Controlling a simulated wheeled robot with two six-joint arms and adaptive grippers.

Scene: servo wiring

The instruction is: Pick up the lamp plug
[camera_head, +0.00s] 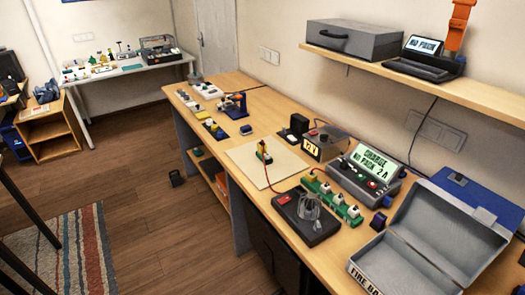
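A small yellow and dark piece (264,153) stands on a pale square mat (247,167) on the long wooden bench. It may be the lamp plug, but it is too small to be sure. A thin red wire runs near it across the mat towards a black base (302,224). Neither of my grippers is in view.
Behind the mat stands a box reading 12 V (318,147). To the right are a charger reading CHARGE NO PACK (366,178), a green strip with pale blocks (324,189) and an open grey fire box (420,245). A shelf (480,92) overhangs the bench.

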